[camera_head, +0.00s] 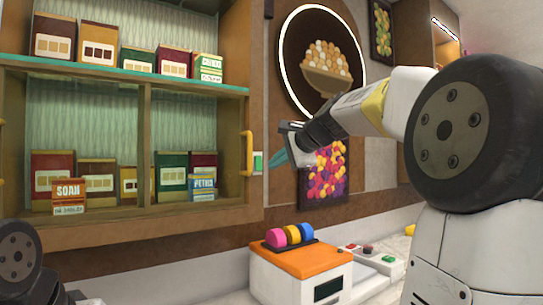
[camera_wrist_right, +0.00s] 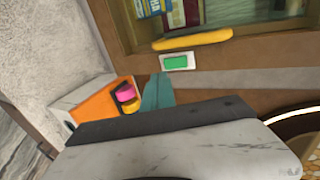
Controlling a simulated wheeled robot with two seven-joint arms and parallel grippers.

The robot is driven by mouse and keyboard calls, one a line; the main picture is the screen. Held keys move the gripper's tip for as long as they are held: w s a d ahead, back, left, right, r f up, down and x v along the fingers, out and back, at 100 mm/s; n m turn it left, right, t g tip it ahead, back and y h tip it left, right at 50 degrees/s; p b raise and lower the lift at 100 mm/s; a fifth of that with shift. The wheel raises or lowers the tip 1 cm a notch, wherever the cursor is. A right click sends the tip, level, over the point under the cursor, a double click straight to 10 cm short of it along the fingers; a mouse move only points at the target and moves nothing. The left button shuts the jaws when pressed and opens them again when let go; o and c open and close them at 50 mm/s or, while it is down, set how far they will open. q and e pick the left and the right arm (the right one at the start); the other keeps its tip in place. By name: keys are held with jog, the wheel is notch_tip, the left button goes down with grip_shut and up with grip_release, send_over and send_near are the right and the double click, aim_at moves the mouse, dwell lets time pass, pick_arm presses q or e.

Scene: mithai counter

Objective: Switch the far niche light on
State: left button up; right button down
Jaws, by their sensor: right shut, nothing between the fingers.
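A small switch plate with a green rocker (camera_head: 257,162) is on the wooden strip at the cabinet's right edge, beside the yellow handle. It also shows in the right wrist view (camera_wrist_right: 177,62). My right gripper (camera_head: 276,158) is shut and empty, its teal fingertips just right of the switch in the head view. In the wrist view the teal fingers (camera_wrist_right: 157,92) end a little below the plate; I cannot tell whether they touch it. A niche (camera_head: 446,42) with a bright light strip is at the upper right. My left gripper is out of view.
The glazed cabinet (camera_head: 145,150) holds several boxes, with a yellow handle (camera_head: 248,153) standing out near the switch. Below are an orange-topped box (camera_head: 300,262) with coloured rolls and a small panel of buttons (camera_head: 370,254). A ring-lit round picture (camera_head: 320,60) hangs behind my right arm.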

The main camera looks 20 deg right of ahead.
aim_at(259, 165)
jog(key=x, duration=0.2)
jog(key=r+x, duration=0.1)
jog(key=x, duration=0.2)
jog(key=shift+w+a, duration=0.15)
jog(key=shift+w, duration=0.3)
jog(key=shift+w+f, duration=0.15)
jog(key=shift+a+r, duration=0.1)
jog(key=shift+r, duration=0.85)
jog(key=shift+f, duration=0.1)
